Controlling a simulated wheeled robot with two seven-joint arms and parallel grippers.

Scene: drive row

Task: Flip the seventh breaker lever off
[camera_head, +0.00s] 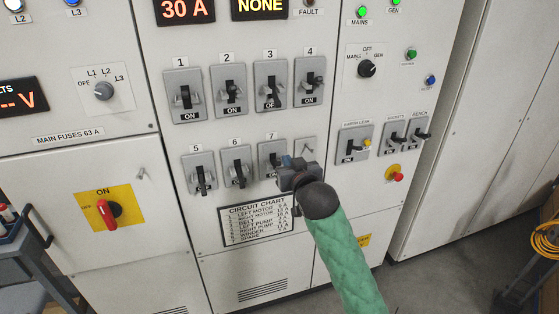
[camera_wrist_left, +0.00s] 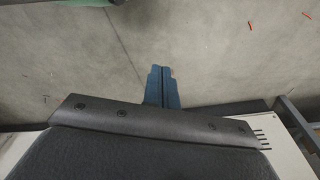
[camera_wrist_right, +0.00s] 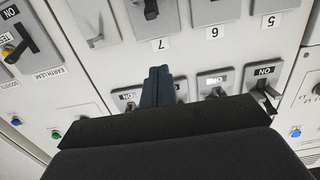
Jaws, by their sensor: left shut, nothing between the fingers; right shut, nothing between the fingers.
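The seventh breaker (camera_head: 266,150) is a grey plate with a dark lever, under the label 7 in the lower row of the cabinet. My right gripper (camera_head: 287,161) is shut and empty, at the lower right of this breaker, hiding part of it. In the right wrist view the panel is upside down. The seventh breaker's lever (camera_wrist_right: 151,9) is cut by the top edge there, and the shut blue fingers (camera_wrist_right: 156,72) end just below the label 7. I cannot tell whether they touch anything. My left gripper (camera_wrist_left: 163,72) is shut and empty above the floor.
The sixth breaker (camera_head: 235,166) stands to the left and a plate without a visible lever (camera_head: 306,147) to the right. The upper row, with the third breaker (camera_head: 270,85), is above. The circuit chart (camera_head: 256,220) is below. A grey cart (camera_head: 40,240) stands at the left.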

